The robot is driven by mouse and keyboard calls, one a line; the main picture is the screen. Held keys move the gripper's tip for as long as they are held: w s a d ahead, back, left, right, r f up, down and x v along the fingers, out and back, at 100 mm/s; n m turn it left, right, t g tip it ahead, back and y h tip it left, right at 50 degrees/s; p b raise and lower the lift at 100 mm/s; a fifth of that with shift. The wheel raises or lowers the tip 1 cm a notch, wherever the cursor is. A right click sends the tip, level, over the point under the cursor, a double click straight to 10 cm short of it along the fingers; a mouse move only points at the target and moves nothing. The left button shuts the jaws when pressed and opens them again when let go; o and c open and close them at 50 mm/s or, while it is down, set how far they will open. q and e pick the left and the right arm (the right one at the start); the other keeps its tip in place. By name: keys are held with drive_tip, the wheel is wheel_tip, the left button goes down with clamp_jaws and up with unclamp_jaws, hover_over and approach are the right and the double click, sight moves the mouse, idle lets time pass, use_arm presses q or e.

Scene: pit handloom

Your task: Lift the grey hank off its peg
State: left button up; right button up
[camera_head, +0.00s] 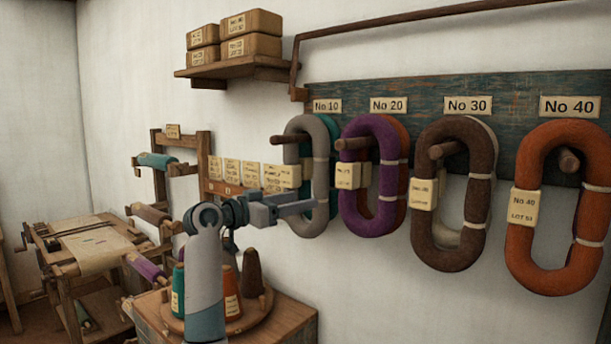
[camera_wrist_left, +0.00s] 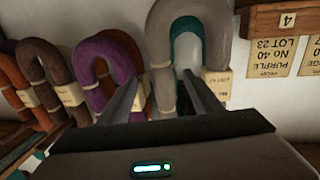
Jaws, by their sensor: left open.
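The grey hank (camera_head: 321,165) hangs on the wooden peg (camera_head: 283,140) under the No 10 sign, in front of a teal hank (camera_head: 334,200). My left gripper (camera_head: 310,203) is open and reaches across the hank's lower part in the head view. In the left wrist view, which is inverted, one strand of the grey hank (camera_wrist_left: 162,55) lies between the lines of the two fingers (camera_wrist_left: 160,95). The other strand is outside them. I cannot tell whether the fingers touch the yarn. My right gripper is not in view.
A purple hank (camera_head: 354,213) hangs close to the right, then brown (camera_head: 430,235) and orange (camera_head: 529,255) hanks. Paper tags (camera_head: 248,174) line a rail at left. Yarn cones stand on a round tray (camera_head: 195,328) below. A shelf of boxes (camera_head: 235,68) is above.

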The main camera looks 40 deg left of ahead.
sight(314, 195)
use_arm(q)
drive_tip(key=shift+w+d, duration=0.15)
drive_tip(key=shift+w, duration=0.45)
drive_tip(key=shift+w+r, duration=0.1)
drive_tip(key=shift+w+d+r+p, duration=0.1)
drive_tip(key=shift+w+p, duration=0.1)
drive_tip(key=shift+p, duration=0.25)
drive_tip(key=p+x, duration=0.2)
drive_tip(key=x, duration=0.1)
drive_tip(key=shift+w+r+p, duration=0.2)
drive_tip(key=shift+w+p, duration=0.1)
drive_tip(key=shift+w+d+f, duration=0.1)
drive_tip(key=shift+w+f, duration=0.1)
drive_tip(key=shift+w, duration=0.3)
drive_tip(key=c, duration=1.2)
